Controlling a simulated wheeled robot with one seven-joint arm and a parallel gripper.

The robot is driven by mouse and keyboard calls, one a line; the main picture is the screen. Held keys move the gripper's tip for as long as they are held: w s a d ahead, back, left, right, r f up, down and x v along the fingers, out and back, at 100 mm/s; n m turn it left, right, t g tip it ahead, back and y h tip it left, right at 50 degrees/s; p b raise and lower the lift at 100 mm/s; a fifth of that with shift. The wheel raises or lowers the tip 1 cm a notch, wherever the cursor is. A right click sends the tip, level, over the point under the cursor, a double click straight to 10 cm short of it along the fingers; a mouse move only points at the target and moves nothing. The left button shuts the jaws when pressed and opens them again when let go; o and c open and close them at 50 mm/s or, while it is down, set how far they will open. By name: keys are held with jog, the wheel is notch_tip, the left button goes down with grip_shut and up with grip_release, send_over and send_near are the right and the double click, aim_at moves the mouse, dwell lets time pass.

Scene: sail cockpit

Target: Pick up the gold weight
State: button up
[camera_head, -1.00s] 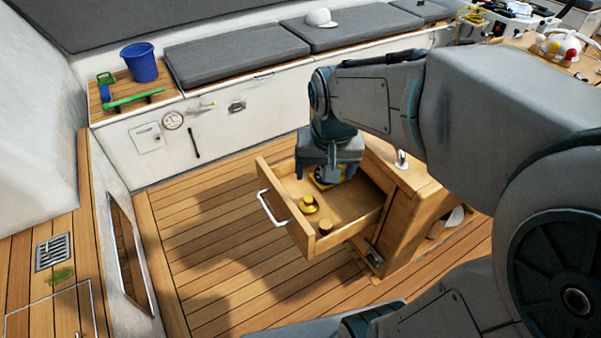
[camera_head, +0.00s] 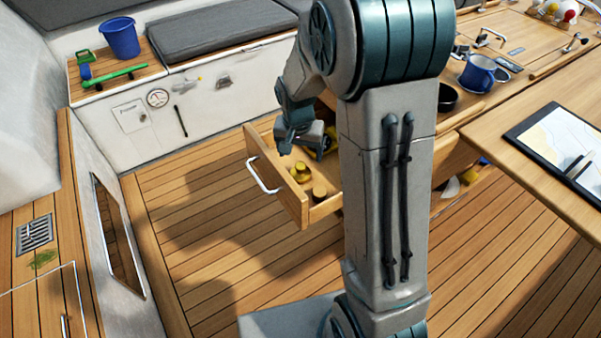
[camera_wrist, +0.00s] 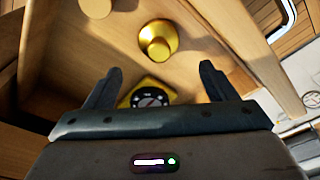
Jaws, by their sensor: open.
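The gold weight (camera_head: 300,171) stands in the open wooden drawer (camera_head: 306,216), near its front. In the wrist view the gold weight (camera_wrist: 158,40) shows its round base and knob, ahead of the fingers and roughly centred between them. My gripper (camera_head: 300,146) hangs over the drawer, open and empty. In the wrist view its two dark fingers (camera_wrist: 158,85) stand wide apart and do not touch the weight.
A wooden cylinder (camera_head: 320,190) stands beside the weight; its round end also shows in the wrist view (camera_wrist: 97,8). A yellow instrument with a dark dial (camera_wrist: 150,97) lies in the drawer. Drawer walls surround these things. Open deck (camera_head: 230,270) lies in front.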

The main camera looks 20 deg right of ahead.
aim_at(300, 165)
jog(key=shift+d+f, duration=0.1)
jog(key=shift+f, duration=3.1)
jog(key=shift+w, duration=0.1)
jog(key=c, duration=1.3)
